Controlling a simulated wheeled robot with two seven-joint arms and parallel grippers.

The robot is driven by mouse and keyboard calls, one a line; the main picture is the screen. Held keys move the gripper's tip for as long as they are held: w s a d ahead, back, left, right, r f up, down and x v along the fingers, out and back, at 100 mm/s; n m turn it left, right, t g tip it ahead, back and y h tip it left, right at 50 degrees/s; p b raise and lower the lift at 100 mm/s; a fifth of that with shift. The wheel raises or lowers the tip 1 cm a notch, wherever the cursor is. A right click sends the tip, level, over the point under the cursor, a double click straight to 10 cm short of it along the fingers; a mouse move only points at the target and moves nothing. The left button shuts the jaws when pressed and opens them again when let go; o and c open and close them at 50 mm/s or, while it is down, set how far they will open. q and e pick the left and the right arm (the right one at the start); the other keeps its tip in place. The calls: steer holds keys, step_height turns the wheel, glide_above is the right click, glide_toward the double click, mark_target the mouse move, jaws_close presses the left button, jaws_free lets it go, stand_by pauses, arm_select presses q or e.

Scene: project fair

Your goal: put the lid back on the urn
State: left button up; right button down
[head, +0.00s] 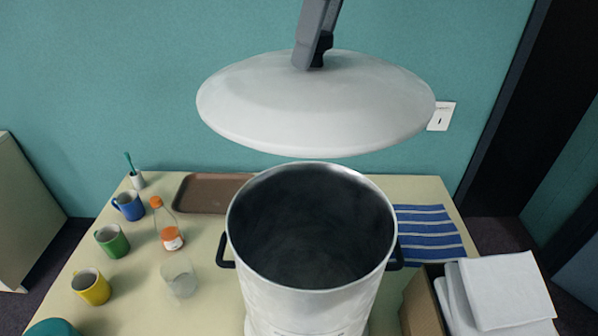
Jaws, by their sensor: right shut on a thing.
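The urn (300,302) is a tall silvery pot with black side handles, standing open on the table, its dark inside visible. The lid (290,105) is a wide, pale grey, shallow dome. It hangs in the air above and behind the urn's rim in the head view, slightly tilted and apart from the rim. My right gripper (318,62) comes down from the top and is shut on the lid's black knob, which it partly hides. My left gripper is not in view.
On the cream table (215,310) stand blue (130,207), green (112,242) and yellow (92,288) mugs, a bottle (168,228), a clear glass (180,280) and a brown tray (205,192). A striped cloth (428,232) and a box of white items (503,290) are right.

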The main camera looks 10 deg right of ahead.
mark_target(321, 76)
steer(key=shift+s+r, duration=0.1)
steer(key=shift+s, duration=0.1)
steer(key=f, duration=0.1)
steer(key=s+f, duration=0.1)
steer(key=f, duration=0.1)
steer(key=s+f, duration=0.1)
steer(key=shift+s+a+f, duration=0.1)
steer(key=shift+s+f, duration=0.1)
steer(key=d+f+x, duration=0.1)
steer(key=d+x, duration=0.2)
steer(key=x, duration=1.1)
steer(key=shift+s+d+f, duration=0.15)
steer(key=shift+s+f, duration=0.1)
steer(key=shift+s, duration=0.1)
steer(key=shift+s+f, duration=0.1)
steer(key=c, duration=1.3)
jaws_free()
steer(key=shift+c, duration=0.2)
steer(key=o, duration=0.3)
steer(key=shift+o, duration=0.2)
